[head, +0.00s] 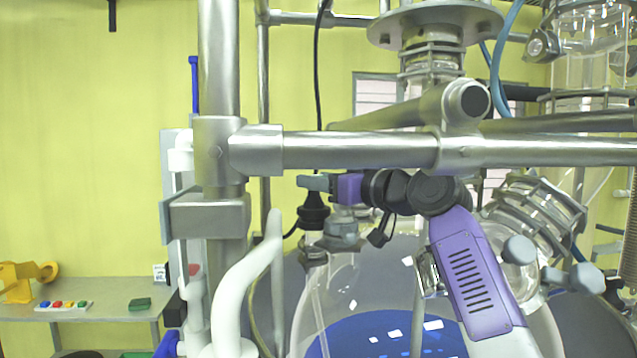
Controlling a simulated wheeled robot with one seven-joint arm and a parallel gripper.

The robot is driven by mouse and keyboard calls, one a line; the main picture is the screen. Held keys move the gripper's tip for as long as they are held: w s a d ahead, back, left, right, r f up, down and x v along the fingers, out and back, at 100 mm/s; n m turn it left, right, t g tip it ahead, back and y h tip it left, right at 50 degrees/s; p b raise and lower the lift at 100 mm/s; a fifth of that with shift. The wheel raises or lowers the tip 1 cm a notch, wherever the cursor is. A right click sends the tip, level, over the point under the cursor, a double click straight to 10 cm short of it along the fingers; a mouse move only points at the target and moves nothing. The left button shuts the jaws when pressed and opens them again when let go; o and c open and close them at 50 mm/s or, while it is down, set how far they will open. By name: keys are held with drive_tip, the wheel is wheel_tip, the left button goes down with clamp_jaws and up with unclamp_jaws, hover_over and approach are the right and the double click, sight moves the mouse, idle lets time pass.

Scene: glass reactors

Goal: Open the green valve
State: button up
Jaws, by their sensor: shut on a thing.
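My arm, purple and black, reaches from the lower right towards the left, behind the steel crossbar. My gripper (312,183) is at its end, with grey-green fingers pointing left. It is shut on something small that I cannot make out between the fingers. The fingers are just above a black conical fitting (313,213) on top of the glass reactor vessel (325,285); I cannot tell whether they touch it. The vessel holds blue liquid (385,335). I cannot clearly pick out a green valve; it may be hidden by the gripper or the frame.
A thick steel post (220,70) and a horizontal crossbar (350,150) stand close in front of my gripper. A white curved pipe (240,290) rises beside the post. Clamped glass necks (535,215) crowd the right. A grey table (100,290) stands at the left.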

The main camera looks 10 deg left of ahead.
drive_tip(key=shift+n+g+y, duration=0.3)
idle(0.4)
drive_tip(key=o, duration=1.4)
